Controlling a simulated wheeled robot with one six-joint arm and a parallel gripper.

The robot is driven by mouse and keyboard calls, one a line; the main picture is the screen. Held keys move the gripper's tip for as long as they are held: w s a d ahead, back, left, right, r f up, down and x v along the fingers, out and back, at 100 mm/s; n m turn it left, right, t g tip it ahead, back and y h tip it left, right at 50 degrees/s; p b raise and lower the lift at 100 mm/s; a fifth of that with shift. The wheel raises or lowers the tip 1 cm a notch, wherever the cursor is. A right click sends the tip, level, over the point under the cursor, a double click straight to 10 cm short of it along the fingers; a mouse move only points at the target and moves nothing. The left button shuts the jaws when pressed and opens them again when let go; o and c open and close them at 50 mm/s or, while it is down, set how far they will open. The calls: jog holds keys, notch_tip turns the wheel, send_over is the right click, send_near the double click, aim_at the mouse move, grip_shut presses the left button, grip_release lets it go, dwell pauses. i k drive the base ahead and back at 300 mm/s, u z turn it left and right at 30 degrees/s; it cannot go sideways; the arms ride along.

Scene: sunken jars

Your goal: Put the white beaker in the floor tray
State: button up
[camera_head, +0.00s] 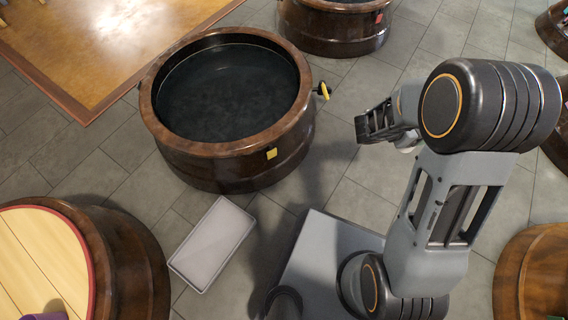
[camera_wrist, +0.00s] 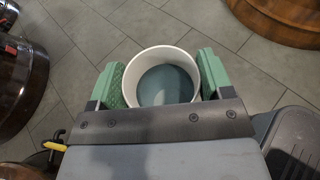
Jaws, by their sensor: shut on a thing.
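My gripper is shut on the white beaker (camera_wrist: 141,72), whose round open mouth faces the wrist camera between the two green finger pads (camera_wrist: 162,82). The beaker's inside looks grey-blue and I cannot tell whether it holds anything. The floor tray (camera_head: 213,243) is a pale grey, shallow rectangle lying on the tiles below the tub. It looks empty, and my gripper is well to its upper right.
The dark-filled wooden tub (camera_head: 168,158) carries a yellow tag and a yellow-and-black fitting (camera_head: 323,90) on its right side. A wooden-sided round table (camera_head: 128,262) stands left of the tray. Another tub (camera_head: 332,32) is at the top.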

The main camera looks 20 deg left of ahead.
aim_at(198, 262)
jog(key=i, duration=0.35)
jog(key=u, duration=5.1)
jog(key=i, duration=0.5)
